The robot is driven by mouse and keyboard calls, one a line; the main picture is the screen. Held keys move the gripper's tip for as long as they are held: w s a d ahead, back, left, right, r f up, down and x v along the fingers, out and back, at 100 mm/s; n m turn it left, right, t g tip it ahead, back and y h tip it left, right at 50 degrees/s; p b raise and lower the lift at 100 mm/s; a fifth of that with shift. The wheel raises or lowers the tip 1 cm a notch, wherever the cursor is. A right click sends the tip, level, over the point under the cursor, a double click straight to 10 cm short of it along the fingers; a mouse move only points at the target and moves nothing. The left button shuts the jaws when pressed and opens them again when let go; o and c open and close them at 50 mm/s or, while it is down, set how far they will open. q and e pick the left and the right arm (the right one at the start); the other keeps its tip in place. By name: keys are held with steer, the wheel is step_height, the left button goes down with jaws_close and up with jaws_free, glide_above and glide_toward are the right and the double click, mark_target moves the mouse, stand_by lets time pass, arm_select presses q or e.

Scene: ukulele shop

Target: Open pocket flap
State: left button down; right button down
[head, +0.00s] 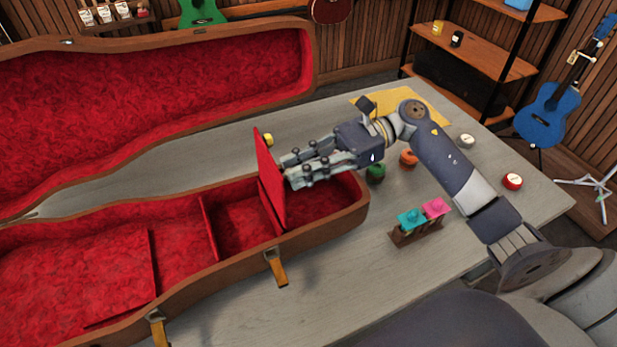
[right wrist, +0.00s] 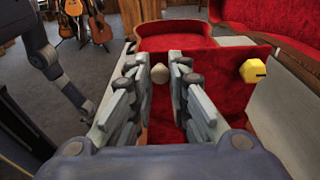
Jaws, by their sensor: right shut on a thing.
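The open instrument case (head: 187,279) lies on the table with red plush lining. The pocket flap (head: 268,175), a flat red panel, stands nearly upright above the case's narrow right end. It also shows in the right wrist view (right wrist: 208,62). My right gripper (head: 286,172) is at the flap's right face. In the right wrist view its fingers (right wrist: 161,78) are closed around a small beige knob (right wrist: 160,74) in front of the flap. The pocket (head: 240,222) left of the flap is uncovered. My left gripper is not in view.
The case lid (head: 150,100) stands open behind. A small rack with teal and pink pieces (head: 416,233) stands on the table at right, near green (head: 376,174), orange (head: 408,158) and red (head: 512,181) round items. The front table is clear.

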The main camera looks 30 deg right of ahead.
steer(key=shift+a+r+h, duration=0.2)
steer(key=shift+a+h, duration=0.2)
steer(key=c, duration=1.5)
jaws_free()
steer(key=v, duration=1.2)
steer(key=shift+d+f, duration=0.1)
